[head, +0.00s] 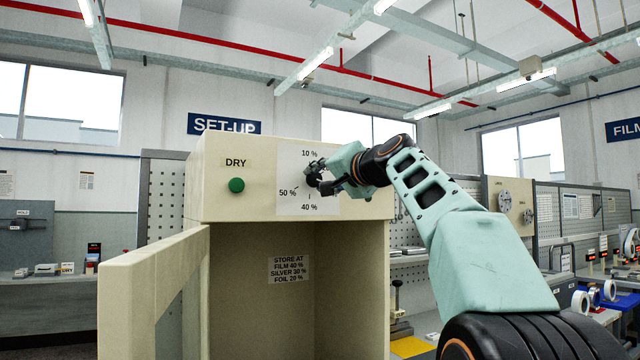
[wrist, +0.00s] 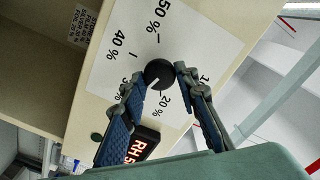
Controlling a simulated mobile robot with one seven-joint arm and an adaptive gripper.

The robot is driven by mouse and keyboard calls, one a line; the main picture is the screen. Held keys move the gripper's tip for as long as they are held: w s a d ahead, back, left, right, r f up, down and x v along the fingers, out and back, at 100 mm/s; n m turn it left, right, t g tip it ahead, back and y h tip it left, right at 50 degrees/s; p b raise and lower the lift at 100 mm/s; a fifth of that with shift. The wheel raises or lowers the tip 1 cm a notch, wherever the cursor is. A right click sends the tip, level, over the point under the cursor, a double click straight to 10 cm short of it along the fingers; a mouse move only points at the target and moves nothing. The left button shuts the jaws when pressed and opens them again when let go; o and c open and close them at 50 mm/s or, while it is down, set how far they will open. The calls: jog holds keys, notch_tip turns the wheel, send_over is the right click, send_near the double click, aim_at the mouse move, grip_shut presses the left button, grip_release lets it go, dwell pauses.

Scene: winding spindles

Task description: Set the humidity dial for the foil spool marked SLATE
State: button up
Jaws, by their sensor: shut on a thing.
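The humidity dial (wrist: 158,71) is a round black knob on a white scale plate (head: 289,188) on the cabinet's front. In the wrist view the scale shows 20 %, 40 % and 50 % around it; the other numbers are partly covered. A pale mark on the knob points down-left, roughly between 20 % and the covered number beside it; the exact setting is hard to tell. My gripper (wrist: 158,77) is shut on the dial, one finger on each side. In the head view my gripper (head: 323,182) covers most of it. No spool marked SLATE can be made out.
The cream cabinet (head: 290,230) has its door (head: 150,290) open at left. A label (head: 289,269) inside reads FILM 40 %, SILVER 30 %, FOIL 20 %. A green button (head: 236,185) sits under DRY. A red RH display (wrist: 140,144) is partly hidden by a finger.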

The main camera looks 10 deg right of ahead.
jog(key=n+b, duration=0.1)
jog(key=n, duration=0.3)
jog(key=shift+r+n, duration=0.1)
jog(key=shift+n, duration=0.2)
jog(key=n+b, duration=0.1)
jog(key=n, duration=0.3)
jog(key=shift+n, duration=0.4)
jog(key=o, duration=1.1)
jog(key=shift+a, duration=0.1)
jog(key=shift+s, duration=0.15)
jog(key=v, duration=1.1)
jog(key=shift+s, duration=0.35)
